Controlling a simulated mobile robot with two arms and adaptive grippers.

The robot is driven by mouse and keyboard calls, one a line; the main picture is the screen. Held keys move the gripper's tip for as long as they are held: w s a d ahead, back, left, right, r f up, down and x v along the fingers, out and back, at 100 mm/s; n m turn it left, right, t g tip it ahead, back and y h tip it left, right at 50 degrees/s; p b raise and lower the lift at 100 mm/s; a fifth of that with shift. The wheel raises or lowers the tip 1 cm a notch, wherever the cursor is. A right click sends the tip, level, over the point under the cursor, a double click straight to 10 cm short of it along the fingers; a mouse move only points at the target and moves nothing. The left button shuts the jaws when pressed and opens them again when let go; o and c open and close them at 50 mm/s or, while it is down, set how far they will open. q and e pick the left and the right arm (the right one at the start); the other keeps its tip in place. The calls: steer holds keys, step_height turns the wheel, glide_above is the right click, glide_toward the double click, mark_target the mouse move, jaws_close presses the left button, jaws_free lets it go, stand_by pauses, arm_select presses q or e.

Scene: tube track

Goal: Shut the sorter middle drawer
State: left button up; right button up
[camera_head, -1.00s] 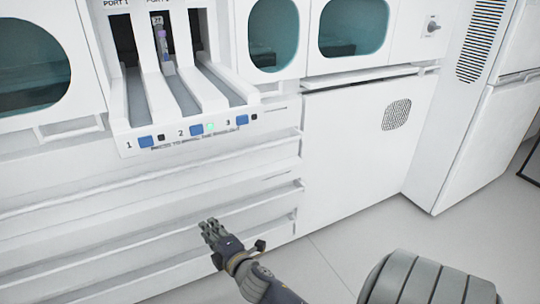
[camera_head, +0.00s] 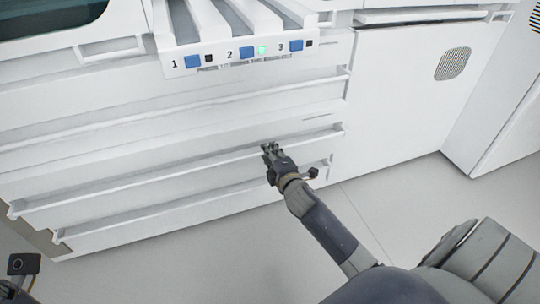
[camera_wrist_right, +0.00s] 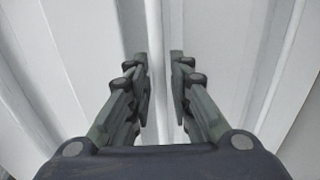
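The white sorter (camera_head: 100,80) has stacked wide drawers with long rail handles. The middle drawer (camera_head: 130,158) has its rail (camera_head: 150,178) running across the front and sticking out at its left end. How far it is pulled out is hard to tell. My right gripper (camera_head: 268,149) is at the right part of this rail. In the right wrist view its fingers (camera_wrist_right: 161,60) are apart, with a thin white rail edge behind or between them; contact is unclear. Only a dark part of my left wrist shows at the bottom left; its fingers are out of view.
Below is the bottom drawer's rail (camera_head: 150,212), above is the top drawer's rail (camera_head: 120,110). Blue numbered buttons (camera_head: 246,53) sit on a ledge above. A white cabinet (camera_head: 400,100) with a round-cornered vent stands at the right. The grey floor (camera_head: 200,260) in front is clear.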

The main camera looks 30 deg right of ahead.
mark_target(265, 142)
steer(key=shift+w+d+f, duration=0.1)
steer(key=shift+w+d, duration=0.05)
steer(key=shift+w, duration=0.45)
jaws_close()
steer(key=shift+r+x, duration=0.2)
steer(key=shift+x, duration=0.85)
steer(key=shift+r+x, duration=0.2)
steer(key=shift+x, duration=0.8)
steer(key=shift+w, duration=0.1)
